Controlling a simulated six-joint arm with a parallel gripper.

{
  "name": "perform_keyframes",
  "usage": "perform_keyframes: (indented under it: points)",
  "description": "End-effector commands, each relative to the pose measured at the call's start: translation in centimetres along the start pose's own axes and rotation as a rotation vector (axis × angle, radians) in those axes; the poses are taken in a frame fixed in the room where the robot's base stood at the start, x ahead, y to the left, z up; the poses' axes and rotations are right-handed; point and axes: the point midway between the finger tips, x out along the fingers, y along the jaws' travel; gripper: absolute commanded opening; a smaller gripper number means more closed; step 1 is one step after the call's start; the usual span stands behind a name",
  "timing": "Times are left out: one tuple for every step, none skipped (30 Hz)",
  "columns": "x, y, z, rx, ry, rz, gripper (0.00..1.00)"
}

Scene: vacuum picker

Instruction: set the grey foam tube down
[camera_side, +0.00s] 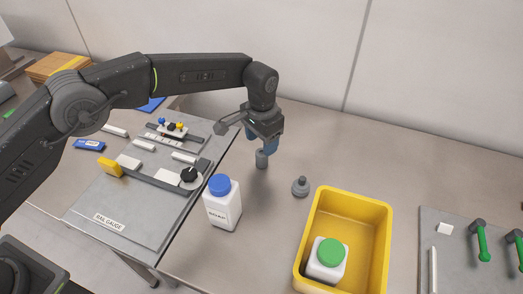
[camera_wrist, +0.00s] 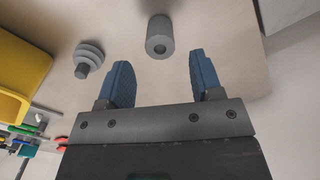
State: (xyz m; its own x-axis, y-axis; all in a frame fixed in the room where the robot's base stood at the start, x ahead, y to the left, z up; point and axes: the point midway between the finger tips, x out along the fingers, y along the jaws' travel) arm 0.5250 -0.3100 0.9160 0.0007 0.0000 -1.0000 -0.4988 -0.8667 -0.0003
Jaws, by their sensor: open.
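The grey foam tube (camera_side: 261,159) appears to stand upright on the table in the side view. In the wrist view the tube (camera_wrist: 160,38) shows a dark hole in its end and lies beyond the gap between the fingers, with clear space on both sides. My gripper (camera_side: 270,146) is just above and beside the tube in the side view. In the wrist view its blue fingers (camera_wrist: 160,78) are wide apart with nothing between their pads. Whether a finger touches the tube is hard to tell from the side.
A grey stepped suction cup (camera_side: 300,188) stands to the right. A yellow bin (camera_side: 384,215) holds a white bottle with a green lid (camera_side: 330,252). A blue-capped white bottle (camera_side: 222,205) stands at the front left, near the rail gauge plate (camera_side: 140,228). The table behind the suction cup is clear.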

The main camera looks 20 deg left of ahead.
Motion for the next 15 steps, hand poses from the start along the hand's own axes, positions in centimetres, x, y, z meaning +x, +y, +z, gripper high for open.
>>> perform_keyframes:
  points:
    - [-1.3,0.0,-0.1,0.000,0.004,0.000,0.60]
    - [-1.9,0.0,-0.1,0.000,0.004,0.000,0.60]
    - [-2.7,0.0,-0.1,0.000,0.003,0.000,0.60]
    - [-3.2,0.0,0.0,0.000,0.003,0.000,0.60]
    - [-3.8,0.0,0.0,0.000,0.004,0.000,0.60]
    - [-4.4,0.0,0.0,0.000,0.003,0.000,0.60]
    - [-4.8,0.0,-0.1,0.000,0.003,0.000,0.60]
    - [-5.2,0.0,0.0,0.000,0.002,0.000,0.60]
    - [-5.6,0.0,0.0,0.000,0.001,0.000,0.60]
    - [-5.9,0.0,0.0,0.000,0.001,0.000,0.60]
    - [-6.1,0.0,0.0,0.000,0.001,0.000,0.60]
    - [-6.3,0.0,0.0,0.000,0.001,0.000,0.60]
    - [-6.5,0.0,0.0,0.000,0.000,0.000,0.60]
    - [-6.6,0.0,0.0,0.000,0.000,0.000,0.60]
    - [-6.7,0.0,0.0,0.000,0.000,0.000,0.60]
